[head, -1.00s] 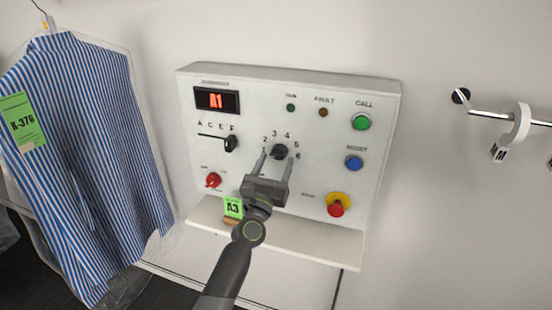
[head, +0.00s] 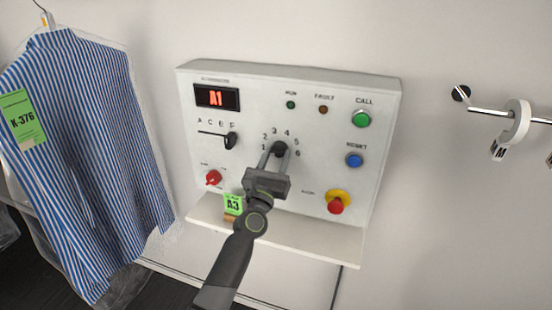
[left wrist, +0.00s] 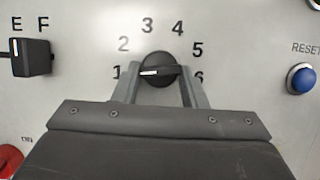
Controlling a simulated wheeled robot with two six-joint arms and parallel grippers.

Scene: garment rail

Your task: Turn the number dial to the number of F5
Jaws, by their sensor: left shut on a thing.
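The number dial (head: 280,148) is a round black knob on the white control panel, ringed by the numbers 1 to 6. In the left wrist view the dial (left wrist: 158,70) has its white mark toward the left, near 1. My left gripper (head: 276,158) has one finger on each side of the dial and is shut on it. The black letter lever (head: 231,141) stands at the right end of its slot, by F. My right gripper is not in view.
A green A3 tag (head: 233,204) is on the panel's ledge (head: 300,236). A red knob (head: 213,177), blue button (head: 354,160), green button (head: 361,118) and red-yellow stop button (head: 337,203) surround the dial. A striped shirt (head: 80,150) hangs left; a rail (head: 490,117) is right.

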